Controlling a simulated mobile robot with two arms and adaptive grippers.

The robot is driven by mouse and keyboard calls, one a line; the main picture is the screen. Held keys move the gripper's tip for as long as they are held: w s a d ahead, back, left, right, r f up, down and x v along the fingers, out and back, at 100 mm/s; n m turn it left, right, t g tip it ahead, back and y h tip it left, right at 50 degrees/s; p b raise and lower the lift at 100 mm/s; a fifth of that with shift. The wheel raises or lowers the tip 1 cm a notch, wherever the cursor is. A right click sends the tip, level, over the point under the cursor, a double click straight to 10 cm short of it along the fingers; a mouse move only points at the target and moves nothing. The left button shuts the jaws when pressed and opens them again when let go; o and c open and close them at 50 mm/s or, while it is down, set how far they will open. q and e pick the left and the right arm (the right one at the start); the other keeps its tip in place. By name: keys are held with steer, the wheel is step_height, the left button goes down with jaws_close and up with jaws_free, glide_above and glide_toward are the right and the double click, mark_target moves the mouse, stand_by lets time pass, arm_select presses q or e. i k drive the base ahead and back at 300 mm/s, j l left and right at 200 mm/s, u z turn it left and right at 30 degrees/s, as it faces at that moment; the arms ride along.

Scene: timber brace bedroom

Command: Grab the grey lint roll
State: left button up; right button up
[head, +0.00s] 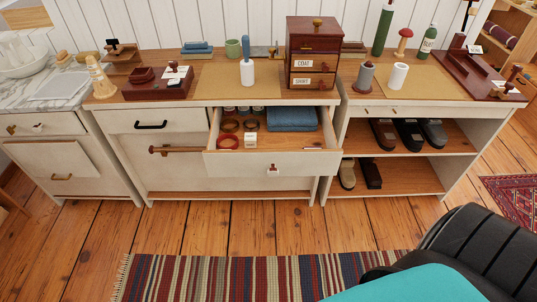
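A grey roll (365,78), which looks like the grey lint roll, stands upright on top of the right-hand cabinet, left of a white roll (397,76). A lint roller with a white roll and blue handle (247,70) stands upright on the tan mat (215,82) of the middle cabinet. Neither of my grippers shows in the head view. A large black and teal shape, seemingly part of my own body, fills the lower right corner.
An open drawer (272,164) juts from the middle cabinet, holding rolled items and a folded blue cloth (291,118). A dark wooden box (313,55) stands left of the grey roll. Shoes fill the shelves below. A striped rug (230,278) lies on open floor.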

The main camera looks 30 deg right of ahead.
mark_target(365, 76)
steer(key=z, duration=1.7)
